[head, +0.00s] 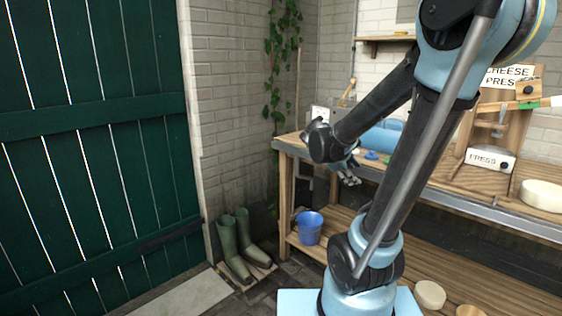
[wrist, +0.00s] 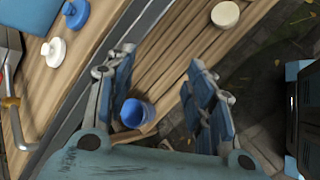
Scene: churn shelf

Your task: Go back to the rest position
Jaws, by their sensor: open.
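My gripper (head: 346,172) hangs in front of the left end of the wooden workbench (head: 289,148), held out by my raised, bent arm. In the wrist view my gripper (wrist: 165,85) shows its two blue finger pads wide apart with nothing between their tips. It points down past the bench edge toward the slatted lower shelf. The blue bucket (wrist: 136,113) shows beyond the left finger, lower down and apart from it as far as I can tell.
The blue bucket (head: 309,228) stands on the lower shelf. Green boots (head: 236,246) stand by the wall, beside a green door (head: 95,130). A cheese press (head: 490,140) and a pale round cheese (head: 541,196) are on the bench. Another pale round (head: 430,294) lies low at right.

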